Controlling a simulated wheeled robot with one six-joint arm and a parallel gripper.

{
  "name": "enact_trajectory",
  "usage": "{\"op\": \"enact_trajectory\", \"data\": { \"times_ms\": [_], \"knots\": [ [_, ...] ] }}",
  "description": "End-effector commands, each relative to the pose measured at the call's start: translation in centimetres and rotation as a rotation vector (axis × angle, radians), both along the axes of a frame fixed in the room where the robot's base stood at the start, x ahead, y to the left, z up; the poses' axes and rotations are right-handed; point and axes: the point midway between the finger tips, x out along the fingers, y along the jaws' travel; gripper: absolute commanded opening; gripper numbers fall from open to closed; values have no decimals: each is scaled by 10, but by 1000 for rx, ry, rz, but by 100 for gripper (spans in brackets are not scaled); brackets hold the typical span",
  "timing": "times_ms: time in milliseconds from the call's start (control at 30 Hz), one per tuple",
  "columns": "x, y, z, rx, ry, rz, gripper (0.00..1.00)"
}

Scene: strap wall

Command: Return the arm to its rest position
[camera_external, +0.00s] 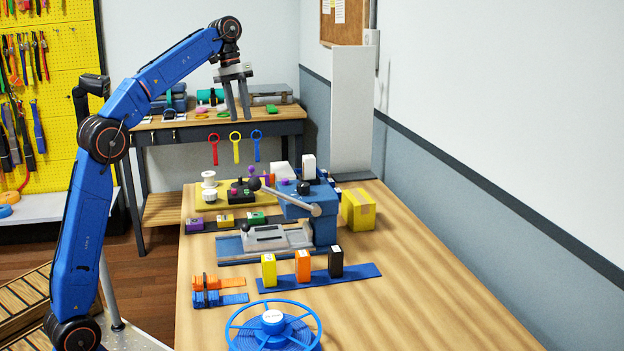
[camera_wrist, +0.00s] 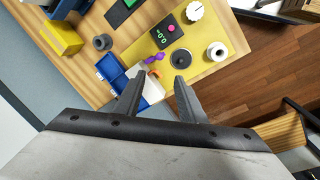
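My arm is blue with dark joints and arches up from the lower left in the external view. My gripper (camera_external: 241,112) hangs from its end, pointing down, high above the back part of the wooden table. In the wrist view the two grey fingers of my gripper (camera_wrist: 160,88) stand apart with a clear gap. Nothing is held between them. A purple piece (camera_wrist: 153,59) and a blue and white box (camera_wrist: 125,78) show beyond the fingertips, well below them.
The wooden table (camera_external: 420,290) carries a blue press (camera_external: 312,209), a yellow box (camera_external: 358,209), a blue reel (camera_external: 274,325) and colored blocks on a blue strip. A second bench (camera_external: 165,134) stands behind. A yellow pegboard (camera_external: 70,50) is at left. A white panel (camera_external: 352,105) rises at the back right.

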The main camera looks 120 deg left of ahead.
Motion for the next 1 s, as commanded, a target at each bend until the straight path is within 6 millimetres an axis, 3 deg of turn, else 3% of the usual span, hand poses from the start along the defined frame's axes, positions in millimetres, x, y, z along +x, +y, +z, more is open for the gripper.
{"op": "enact_trajectory", "data": {
  "times_ms": [767,867,1000],
  "knots": [
    [2,-2,5,1,0,-5,37],
    [16,-14,5,9,0,-32,37],
    [55,-50,2,32,-1,-112,37]
  ]
}}
